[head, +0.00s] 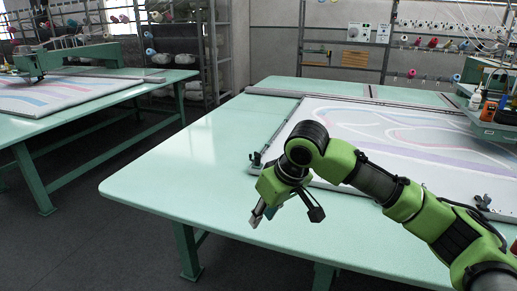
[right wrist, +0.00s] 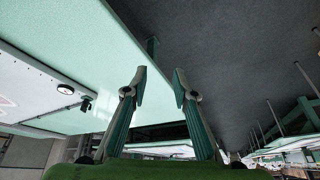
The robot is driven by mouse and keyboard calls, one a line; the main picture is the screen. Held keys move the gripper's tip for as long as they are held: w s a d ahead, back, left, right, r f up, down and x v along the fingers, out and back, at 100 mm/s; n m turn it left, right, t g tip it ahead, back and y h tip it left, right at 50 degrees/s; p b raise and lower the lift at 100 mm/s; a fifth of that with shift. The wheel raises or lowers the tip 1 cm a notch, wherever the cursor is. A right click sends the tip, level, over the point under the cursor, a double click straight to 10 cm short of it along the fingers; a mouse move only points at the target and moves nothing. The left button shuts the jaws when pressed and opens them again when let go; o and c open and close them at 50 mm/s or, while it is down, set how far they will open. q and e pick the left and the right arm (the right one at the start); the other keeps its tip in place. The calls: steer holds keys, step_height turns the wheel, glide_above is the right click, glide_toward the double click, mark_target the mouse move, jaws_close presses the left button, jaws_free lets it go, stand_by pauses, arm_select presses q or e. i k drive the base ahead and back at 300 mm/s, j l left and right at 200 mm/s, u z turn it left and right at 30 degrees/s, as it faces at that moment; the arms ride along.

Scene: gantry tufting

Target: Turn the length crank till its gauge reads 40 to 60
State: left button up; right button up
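My right gripper (head: 264,214) is over the near left part of the pale green table (head: 190,170), close to its front edge. In the right wrist view its two fingers (right wrist: 159,75) stand apart with nothing between them. A small round white-faced dial with a dark rim (right wrist: 66,89) shows at the left of that view, beside a dark fitting (right wrist: 85,104). Its reading is too small to make out, and I cannot tell whether it is the length gauge. I cannot make out the length crank in either view. My left gripper is not in view.
A framed white cloth (head: 400,125) with pale curved patterns lies on the table. A tufting carriage with bottles (head: 490,105) stands at right. Another table (head: 100,100) stands at left, across a dark floor aisle. Yarn racks (head: 180,50) stand behind. The table's left part is clear.

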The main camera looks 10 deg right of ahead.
mark_target(257, 157)
steer(key=i+l, duration=0.15)
steer(key=i, duration=0.25)
steer(key=i+l, duration=0.2)
steer(key=i, duration=0.25)
steer(key=i+l, duration=0.15)
steer(key=i, duration=0.25)
steer(key=i+l, duration=0.15)
steer(key=i, duration=0.3)
